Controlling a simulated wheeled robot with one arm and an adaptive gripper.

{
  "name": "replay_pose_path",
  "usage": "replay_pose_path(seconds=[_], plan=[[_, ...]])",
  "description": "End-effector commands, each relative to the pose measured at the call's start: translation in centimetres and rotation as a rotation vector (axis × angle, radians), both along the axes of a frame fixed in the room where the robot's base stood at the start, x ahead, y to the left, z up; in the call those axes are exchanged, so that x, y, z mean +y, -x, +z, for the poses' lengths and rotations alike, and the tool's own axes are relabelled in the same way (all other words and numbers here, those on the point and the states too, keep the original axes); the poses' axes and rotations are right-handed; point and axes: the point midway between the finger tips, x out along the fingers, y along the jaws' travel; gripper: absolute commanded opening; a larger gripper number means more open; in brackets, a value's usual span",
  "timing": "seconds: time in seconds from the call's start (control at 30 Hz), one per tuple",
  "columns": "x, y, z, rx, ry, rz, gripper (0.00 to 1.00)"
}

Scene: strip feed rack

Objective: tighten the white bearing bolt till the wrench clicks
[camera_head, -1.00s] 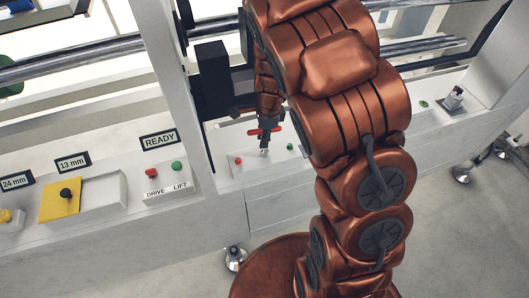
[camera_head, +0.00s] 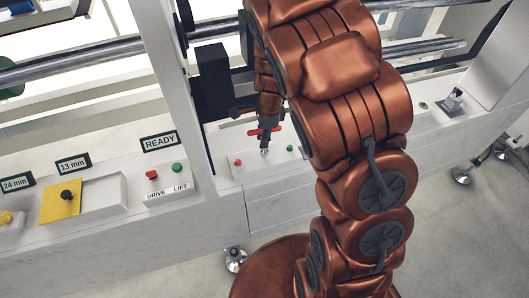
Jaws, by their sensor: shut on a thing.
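My gripper (camera_head: 268,116) points down in front of the black block on the machine, partly hidden by my arm. It is shut on a small red-handled tool (camera_head: 257,131), which I take to be the wrench. The red part sticks out on both sides of the jaws, and a small silvery end (camera_head: 264,151) shows below, over the light panel. I cannot make out the white bearing bolt. I cannot tell whether the tool touches anything.
A light panel (camera_head: 237,174) with red and green buttons lies below the gripper. To the left are a DRIVE/LIFT button box (camera_head: 167,183), a READY sign (camera_head: 160,141) and a yellow plate (camera_head: 61,200) with a black knob. A white post (camera_head: 165,70) and long steel rails (camera_head: 90,57) stand close by.

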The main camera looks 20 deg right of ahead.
Motion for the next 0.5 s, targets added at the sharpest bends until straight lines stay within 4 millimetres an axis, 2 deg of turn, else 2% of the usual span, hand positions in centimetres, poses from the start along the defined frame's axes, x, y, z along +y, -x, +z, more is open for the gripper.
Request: replay_pose_path(seconds=[0.5], plan=[[0.0, 0.0, 2.2, -0.001, 0.001, 0.000, 0.00]])
